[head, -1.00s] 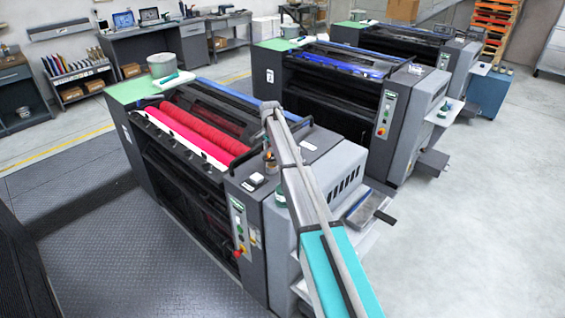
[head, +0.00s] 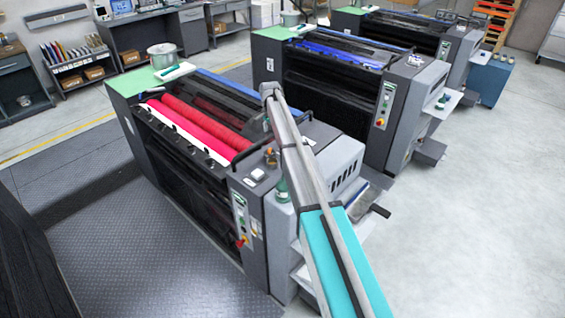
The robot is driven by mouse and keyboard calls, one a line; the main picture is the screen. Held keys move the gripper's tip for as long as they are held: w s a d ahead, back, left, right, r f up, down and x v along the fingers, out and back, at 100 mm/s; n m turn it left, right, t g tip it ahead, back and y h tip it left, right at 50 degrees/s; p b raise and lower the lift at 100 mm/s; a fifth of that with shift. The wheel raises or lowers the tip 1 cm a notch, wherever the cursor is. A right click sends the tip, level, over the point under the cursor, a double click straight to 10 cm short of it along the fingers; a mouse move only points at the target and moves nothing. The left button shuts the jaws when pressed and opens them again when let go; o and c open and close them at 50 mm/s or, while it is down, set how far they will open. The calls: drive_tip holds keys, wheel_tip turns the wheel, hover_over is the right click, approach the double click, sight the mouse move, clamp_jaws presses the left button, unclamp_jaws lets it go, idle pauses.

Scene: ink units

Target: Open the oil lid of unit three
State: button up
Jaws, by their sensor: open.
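Three grey and black ink units stand in a row in the head view. The nearest (head: 265,222) has red rollers, the middle one (head: 375,128) has blue ink, and the far one (head: 460,52) is dark. I cannot read which is unit three. My arm rises from the bottom right to an elbow over the nearest unit's right end. My gripper does not show clearly beyond it. A small brownish fitting (head: 271,157) stands on that unit's right-end top, close beside my arm. I cannot tell whether it is the oil lid.
A green bottle (head: 282,190) stands beside my arm. A side tray (head: 362,203) juts out right. The floor (head: 480,230) at right is clear.

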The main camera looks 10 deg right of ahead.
drive_tip(key=s+n, duration=0.6)
drive_tip(key=s, duration=1.7)
drive_tip(key=shift+s+r, duration=0.25)
drive_tip(key=s+f+n+b, duration=0.4)
drive_tip(key=s+f+b, duration=1.3)
drive_tip(key=s, duration=0.5)
drive_tip(key=shift+f+n+b, duration=0.2)
drive_tip(key=shift+n+b, duration=0.1)
drive_tip(key=shift+n, duration=0.1)
